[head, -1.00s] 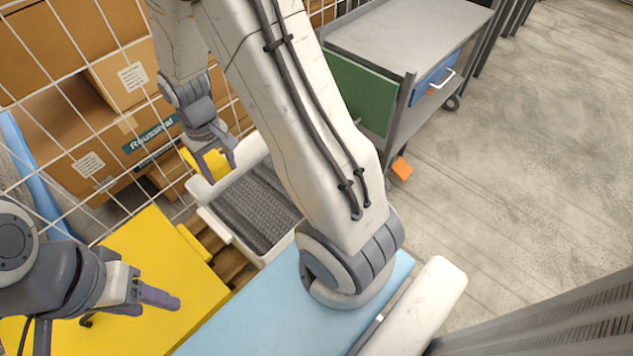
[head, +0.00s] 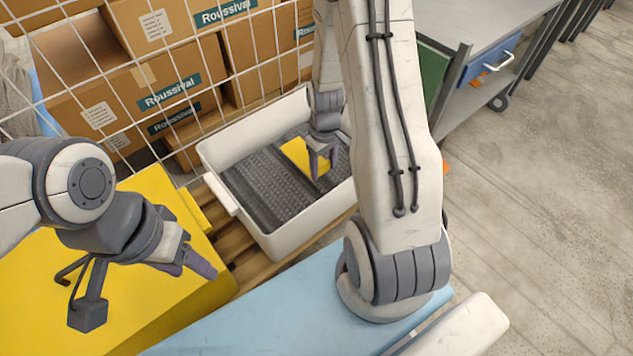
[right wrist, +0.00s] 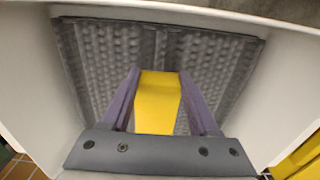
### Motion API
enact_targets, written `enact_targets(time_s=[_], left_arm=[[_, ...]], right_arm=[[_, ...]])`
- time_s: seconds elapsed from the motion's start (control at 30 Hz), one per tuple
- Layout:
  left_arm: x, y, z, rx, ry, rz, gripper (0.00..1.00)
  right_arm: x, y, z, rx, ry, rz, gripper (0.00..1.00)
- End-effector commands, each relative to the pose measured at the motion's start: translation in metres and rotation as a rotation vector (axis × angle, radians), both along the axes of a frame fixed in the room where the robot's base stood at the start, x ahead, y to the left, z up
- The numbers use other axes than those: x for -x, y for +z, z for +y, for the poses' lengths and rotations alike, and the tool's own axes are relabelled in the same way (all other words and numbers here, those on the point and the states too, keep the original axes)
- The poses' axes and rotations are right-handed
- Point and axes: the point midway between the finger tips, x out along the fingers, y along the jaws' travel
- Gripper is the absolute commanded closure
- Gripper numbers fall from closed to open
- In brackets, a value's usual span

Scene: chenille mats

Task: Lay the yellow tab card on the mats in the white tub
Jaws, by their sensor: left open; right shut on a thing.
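The yellow tab card (head: 302,156) is held by my right gripper (head: 323,163), which is shut on it. In the right wrist view the card (right wrist: 158,100) sits between the two purple fingers (right wrist: 158,84). The card is over the grey chenille mats (head: 262,192) inside the white tub (head: 292,238). I cannot tell whether it touches them. The mats (right wrist: 82,64) fill the tub floor in the right wrist view. My left gripper (head: 190,264) is open and empty above the yellow surface, left of the tub.
The tub stands on a wooden pallet (head: 228,243). A white wire grid (head: 165,80) with cardboard boxes (head: 150,90) stands behind it. A yellow block (head: 155,300) is left of the tub, and a grey cart (head: 500,45) is at the back right.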

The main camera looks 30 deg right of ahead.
Motion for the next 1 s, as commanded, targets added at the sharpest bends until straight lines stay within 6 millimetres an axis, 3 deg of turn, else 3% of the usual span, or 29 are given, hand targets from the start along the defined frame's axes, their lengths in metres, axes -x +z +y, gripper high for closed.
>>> enact_targets(time_s=[0.03,0.1,0.27,0.43,0.83,0.87,0.93,1.0], left_arm=[[0.0,-0.013,0.0,0.0,0.0,0.0,0.46],[0.0,-0.02,0.0,0.0,0.0,0.0,0.46],[0.0,-0.027,0.0,0.0,0.0,0.0,0.46],[0.0,-0.045,0.0,0.0,0.0,0.0,0.46],[0.0,-0.045,0.0,0.0,0.0,0.0,0.46],[0.0,-0.045,0.0,0.0,0.0,0.0,0.46],[0.0,-0.044,0.0,0.0,0.0,0.0,0.46],[0.0,-0.044,0.0,0.0,0.0,0.0,0.46]], right_arm=[[0.001,-0.018,0.0,-0.001,-0.001,0.002,0.91],[0.0,-0.029,0.0,-0.001,-0.001,0.001,0.91],[0.0,-0.041,0.0,0.0,-0.002,0.001,0.91],[0.0,-0.067,0.0,0.0,-0.003,0.001,0.91],[0.0,-0.071,-0.001,0.0,-0.003,0.001,0.91],[0.0,-0.072,-0.001,0.0,-0.003,0.0,0.35],[0.0,-0.071,-0.001,0.0,-0.003,0.0,0.09],[0.0,-0.071,-0.001,0.0,-0.003,0.0,0.09]])
